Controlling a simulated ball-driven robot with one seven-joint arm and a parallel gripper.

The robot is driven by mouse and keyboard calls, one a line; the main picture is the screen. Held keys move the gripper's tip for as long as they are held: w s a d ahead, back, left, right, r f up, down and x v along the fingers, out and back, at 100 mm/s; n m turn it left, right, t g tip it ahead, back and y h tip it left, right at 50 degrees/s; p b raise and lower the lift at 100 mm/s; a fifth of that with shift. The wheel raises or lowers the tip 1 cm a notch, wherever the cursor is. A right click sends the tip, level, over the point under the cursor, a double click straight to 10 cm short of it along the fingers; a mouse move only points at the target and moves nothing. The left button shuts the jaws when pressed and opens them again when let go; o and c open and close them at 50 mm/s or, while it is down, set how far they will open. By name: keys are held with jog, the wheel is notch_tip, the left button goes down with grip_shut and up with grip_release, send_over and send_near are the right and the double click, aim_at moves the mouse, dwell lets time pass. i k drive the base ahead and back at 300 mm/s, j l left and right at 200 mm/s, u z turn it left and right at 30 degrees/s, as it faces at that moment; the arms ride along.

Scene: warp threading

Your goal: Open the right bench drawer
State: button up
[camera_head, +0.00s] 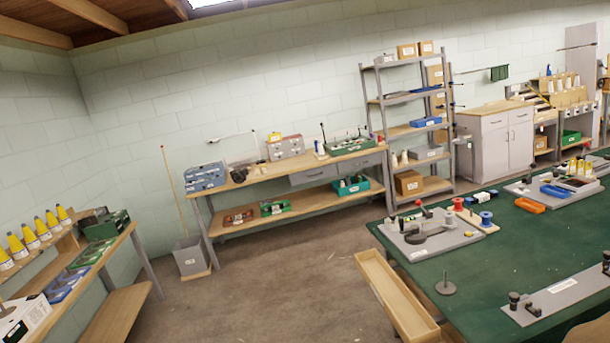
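A wooden workbench (270,172) stands against the back wall, with two grey drawers under its top. The right drawer (362,163) is at the bench's right end, next to the metal shelf unit, and looks shut. The left drawer (312,177) is beside it and also looks shut. Their handles are too small to make out well. My gripper is not in view, so its state does not show; the bench is well across the room from the camera.
A green-topped table (470,285) with fixtures fills the lower right. A long, empty wooden tray or drawer (392,290) juts out along its left side. A grey bin (192,256) stands left of the bench. Bare floor (275,285) lies in between.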

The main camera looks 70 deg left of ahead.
aim_at(348, 165)
jog(key=u, duration=1.65)
jog(key=i+j+u, duration=0.35)
jog(key=i, duration=0.35)
jog(key=i+u, duration=0.4)
jog(key=i, duration=0.3)
jog(key=i+z, duration=0.1)
jog(key=i, duration=0.55)
jog(key=i+z, duration=0.15)
jog(key=i, duration=0.55)
jog(key=i+j+z, duration=0.1)
jog(key=i, duration=0.55)
jog(key=i+j+z, duration=0.1)
jog(key=i+j, duration=0.2)
jog(key=i, duration=0.35)
jog(key=i+l+z, duration=0.25)
jog(key=i, duration=0.4)
jog(key=i+z, duration=0.2)
jog(key=i, duration=0.45)
jog(key=i+j+z, duration=0.1)
jog(key=i+z, duration=0.15)
jog(key=i, duration=0.45)
jog(key=i+j+z, duration=0.2)
jog(key=i, duration=0.45)
jog(key=i+l, duration=0.15)
jog(key=i, duration=0.4)
jog(key=i+l+u, duration=0.1)
jog(key=i, duration=0.45)
jog(key=i+l+u, duration=0.1)
jog(key=i, duration=0.45)
jog(key=l, duration=0.1)
